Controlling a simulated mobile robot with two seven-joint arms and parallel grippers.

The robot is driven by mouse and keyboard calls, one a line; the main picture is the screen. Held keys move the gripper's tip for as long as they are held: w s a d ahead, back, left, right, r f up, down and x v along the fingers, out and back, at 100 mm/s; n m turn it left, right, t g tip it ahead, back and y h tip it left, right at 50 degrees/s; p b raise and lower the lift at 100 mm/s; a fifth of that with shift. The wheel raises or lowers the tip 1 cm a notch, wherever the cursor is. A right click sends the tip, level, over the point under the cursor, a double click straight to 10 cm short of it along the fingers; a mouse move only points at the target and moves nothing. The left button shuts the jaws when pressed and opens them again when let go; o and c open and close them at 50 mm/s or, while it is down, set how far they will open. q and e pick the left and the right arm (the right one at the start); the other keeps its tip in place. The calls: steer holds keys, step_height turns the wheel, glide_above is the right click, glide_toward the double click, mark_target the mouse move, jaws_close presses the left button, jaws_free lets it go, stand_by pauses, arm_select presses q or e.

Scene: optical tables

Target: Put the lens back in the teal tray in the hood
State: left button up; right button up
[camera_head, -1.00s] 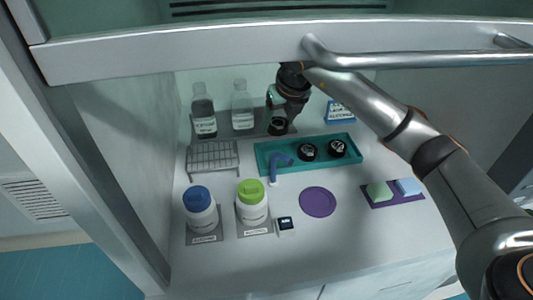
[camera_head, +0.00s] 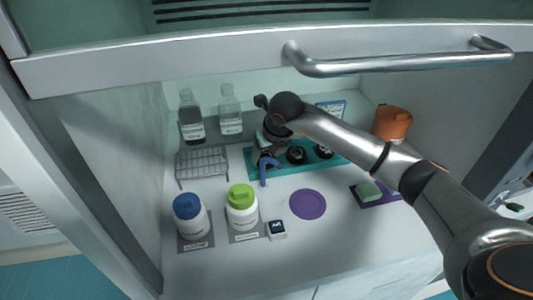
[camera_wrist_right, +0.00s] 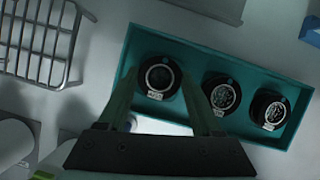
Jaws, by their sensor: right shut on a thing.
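The lens (camera_wrist_right: 160,77), a black round mount with a white label, is between the fingertips of my right gripper (camera_wrist_right: 160,88) in the right wrist view. It is at the left end of the teal tray (camera_wrist_right: 225,58); I cannot tell whether it touches the tray floor. Two similar black lenses (camera_wrist_right: 221,94) (camera_wrist_right: 270,110) sit in the tray to its right. In the head view my right gripper (camera_head: 267,148) is over the left end of the teal tray (camera_head: 254,175), and the arm hides part of the tray. My left gripper is not in view.
A blue bent object (camera_head: 267,170) stands at the tray's front left. A wire rack (camera_head: 203,163) is to the left, with two bottles (camera_head: 191,125) (camera_head: 230,115) behind. Jars (camera_head: 190,216) (camera_head: 242,210) and a purple disc (camera_head: 308,204) are in front. The hood sash (camera_head: 150,70) crosses above.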

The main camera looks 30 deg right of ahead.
steer(key=shift+f, duration=0.15)
steer(key=o, duration=1.2)
steer(key=shift+o, duration=0.2)
steer(key=shift+r, duration=0.4)
steer(key=v, duration=1.1)
steer(key=shift+s+r, duration=0.2)
steer(key=shift+r, duration=0.1)
